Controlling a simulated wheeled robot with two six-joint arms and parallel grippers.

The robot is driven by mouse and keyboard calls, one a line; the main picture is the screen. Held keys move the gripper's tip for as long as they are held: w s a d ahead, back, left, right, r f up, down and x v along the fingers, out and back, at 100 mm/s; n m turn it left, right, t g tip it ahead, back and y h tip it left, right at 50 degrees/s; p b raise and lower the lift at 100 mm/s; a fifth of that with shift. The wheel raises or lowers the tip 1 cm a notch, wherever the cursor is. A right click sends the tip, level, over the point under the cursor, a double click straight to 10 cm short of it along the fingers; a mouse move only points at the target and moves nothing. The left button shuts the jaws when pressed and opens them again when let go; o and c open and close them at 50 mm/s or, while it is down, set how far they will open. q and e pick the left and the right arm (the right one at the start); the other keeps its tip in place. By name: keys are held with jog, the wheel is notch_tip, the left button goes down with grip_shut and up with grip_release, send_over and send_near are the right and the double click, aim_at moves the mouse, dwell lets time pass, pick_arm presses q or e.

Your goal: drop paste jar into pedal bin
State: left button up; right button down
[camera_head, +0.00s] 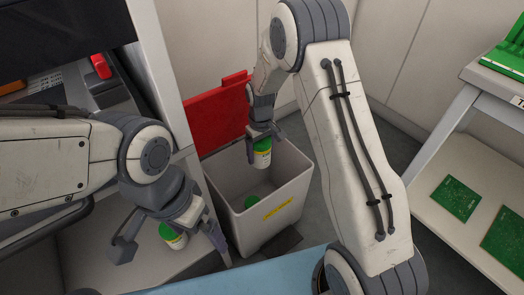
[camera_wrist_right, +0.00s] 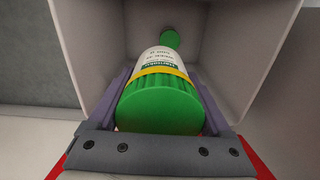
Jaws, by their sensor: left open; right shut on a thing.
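The paste jar (camera_head: 262,152) has a green lid and a white label with a yellow band. My right gripper (camera_head: 263,136) is shut on it and holds it over the opening of the pedal bin (camera_head: 275,210). The grey bin stands open, with its red lid (camera_head: 212,118) raised behind it and a yellow label on its front. In the right wrist view the jar (camera_wrist_right: 160,95) sits between the two fingers, with the bin's inner walls (camera_wrist_right: 245,45) around it. My left gripper (camera_head: 172,243) is open, near a second jar (camera_head: 172,236) on a light surface.
Another green-lidded thing (camera_head: 252,202) lies inside the bin; it also shows in the wrist view (camera_wrist_right: 170,38). A trolley at the right (camera_head: 440,160) bears green circuit boards (camera_head: 455,198). A blue surface (camera_head: 250,275) is at the front.

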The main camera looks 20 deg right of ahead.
aim_at(262, 162)
notch_tip(262, 162, down, 5)
jog(key=b, duration=0.4)
jog(key=shift+r, duration=0.1)
pick_arm(q)
notch_tip(262, 162, down, 5)
jog(key=shift+f, duration=0.15)
pick_arm(e)
grip_release()
jog(key=shift+d, duration=0.1)
jog(key=shift+r, duration=0.1)
pick_arm(q)
notch_tip(262, 162, up, 5)
jog(key=p, duration=0.4)
pick_arm(e)
notch_tip(262, 162, up, 10)
jog(key=shift+r, duration=0.2)
